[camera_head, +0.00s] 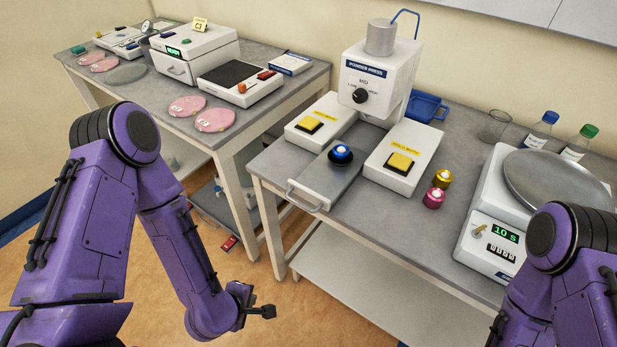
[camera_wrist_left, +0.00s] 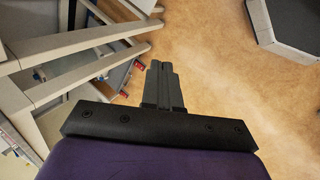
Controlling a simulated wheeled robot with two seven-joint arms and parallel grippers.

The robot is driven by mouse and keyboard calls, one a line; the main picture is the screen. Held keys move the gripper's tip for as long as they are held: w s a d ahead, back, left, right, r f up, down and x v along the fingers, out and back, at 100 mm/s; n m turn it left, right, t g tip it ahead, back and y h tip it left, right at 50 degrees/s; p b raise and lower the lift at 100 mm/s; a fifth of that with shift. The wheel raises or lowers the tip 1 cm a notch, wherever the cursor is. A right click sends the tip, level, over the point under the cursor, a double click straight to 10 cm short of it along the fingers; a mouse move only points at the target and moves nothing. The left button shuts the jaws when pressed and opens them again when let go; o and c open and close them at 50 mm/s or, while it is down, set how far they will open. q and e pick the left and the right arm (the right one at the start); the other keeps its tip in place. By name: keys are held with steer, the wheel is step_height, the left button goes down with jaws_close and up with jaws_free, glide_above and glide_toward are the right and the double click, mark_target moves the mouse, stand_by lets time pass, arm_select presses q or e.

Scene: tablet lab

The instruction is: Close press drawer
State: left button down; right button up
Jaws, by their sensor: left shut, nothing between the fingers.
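The powder press (camera_head: 378,78) stands on the grey bench right of centre in the head view. Its drawer (camera_head: 325,184) is pulled out toward the front, between two white blocks with yellow buttons. A metal handle (camera_head: 304,196) is on the drawer's front end. A blue-topped round piece (camera_head: 341,154) sits on the drawer. My left gripper (camera_head: 268,312) is low over the floor, in front of and below the bench, apart from the drawer. In the left wrist view its fingers (camera_wrist_left: 163,84) are together and empty. My right arm shows at the right edge; its gripper is out of frame.
Gold (camera_head: 442,178) and magenta (camera_head: 433,198) pieces stand right of the press. A scale (camera_head: 485,235) with a round plate is farther right. Bottles and a beaker stand behind it. Another bench (camera_head: 285,100) with instruments is at the back left. Open floor lies around my left gripper.

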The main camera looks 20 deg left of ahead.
arm_select(q)
steer(key=w+d+r+n+t+h+p, duration=0.15)
steer(key=w+r+n, duration=0.25)
steer(key=r, duration=0.4)
steer(key=w+d+r+n+t+h+p, duration=0.1)
steer(key=w+d+r+n+t+p, duration=0.15)
steer(key=r+n, duration=0.35)
steer(key=n+t+h, duration=0.2)
steer(key=n, duration=0.2)
glide_toward(311, 197)
arm_select(e)
step_height(311, 197, up, 8)
steer(key=f, duration=0.1)
arm_select(q)
steer(key=shift+y, duration=0.25)
steer(key=b+x, duration=0.1)
steer(key=b, duration=0.1)
steer(key=b+x, duration=0.2)
steer(key=b, duration=0.1)
steer(key=b+x, duration=0.2)
steer(key=shift+w+d+r+b, duration=0.1)
steer(key=shift+w+d+b, duration=0.1)
steer(key=shift+d+b, duration=0.2)
steer(key=shift+w+d+f, duration=0.1)
steer(key=shift+w+f, duration=0.1)
steer(key=shift+w, duration=0.05)
arm_select(e)
step_height(311, 197, down, 8)
steer(key=shift+s, duration=0.3)
